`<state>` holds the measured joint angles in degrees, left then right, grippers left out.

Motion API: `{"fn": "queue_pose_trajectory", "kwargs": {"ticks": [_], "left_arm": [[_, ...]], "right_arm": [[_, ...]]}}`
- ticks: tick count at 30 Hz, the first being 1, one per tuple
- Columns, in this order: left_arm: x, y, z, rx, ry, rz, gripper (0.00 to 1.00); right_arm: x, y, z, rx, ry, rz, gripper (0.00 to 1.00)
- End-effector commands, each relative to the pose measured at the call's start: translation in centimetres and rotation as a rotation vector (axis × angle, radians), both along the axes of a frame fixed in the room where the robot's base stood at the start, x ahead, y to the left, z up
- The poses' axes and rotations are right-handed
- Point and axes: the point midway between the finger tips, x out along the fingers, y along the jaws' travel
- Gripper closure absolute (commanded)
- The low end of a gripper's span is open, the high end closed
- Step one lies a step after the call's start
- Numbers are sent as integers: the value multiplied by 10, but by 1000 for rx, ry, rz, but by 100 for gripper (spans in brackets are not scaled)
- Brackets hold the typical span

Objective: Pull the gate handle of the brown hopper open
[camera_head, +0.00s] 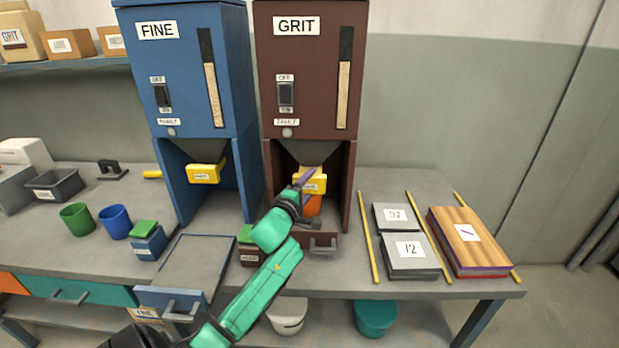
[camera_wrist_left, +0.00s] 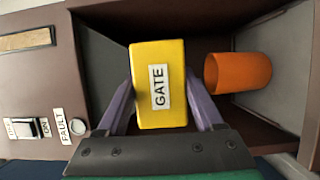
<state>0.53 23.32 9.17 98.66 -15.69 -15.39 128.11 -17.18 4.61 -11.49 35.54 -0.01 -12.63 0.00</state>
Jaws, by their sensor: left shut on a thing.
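The brown hopper (camera_head: 311,75), labelled GRIT, stands on the bench. Its yellow gate handle (camera_head: 318,186) sits under the funnel, partly hidden by my left gripper (camera_head: 306,184). In the left wrist view the handle (camera_wrist_left: 158,84), labelled GATE, is between the two purple fingers of my left gripper (camera_wrist_left: 160,100), which is shut on it. An orange cup (camera_head: 313,206) stands below the handle inside the hopper's bay, and it also shows in the left wrist view (camera_wrist_left: 238,73) beside the handle, apart from it. My right gripper is not in view.
The blue FINE hopper (camera_head: 187,75) stands close on the left with its own yellow handle (camera_head: 206,173). A tray (camera_head: 188,262), blocks and cups lie on the bench at left. Dark blocks (camera_head: 410,255), yellow rods and a wooden stack (camera_head: 470,240) lie at right.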

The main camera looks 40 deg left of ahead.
Motion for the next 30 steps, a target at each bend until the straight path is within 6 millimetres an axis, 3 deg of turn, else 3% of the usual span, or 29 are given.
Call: {"fn": "queue_pose_trajectory", "kwargs": {"ticks": [11,12,23,30], "left_arm": [[-4,-4,-2,-3,2,0,100],[-4,-4,-2,-2,3,0,19],[-7,-4,-1,-1,1,1,19],[-42,-13,-3,-4,2,1,19]], "right_arm": [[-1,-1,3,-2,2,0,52],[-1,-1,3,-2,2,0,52],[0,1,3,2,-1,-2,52],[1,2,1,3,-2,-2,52]]}}
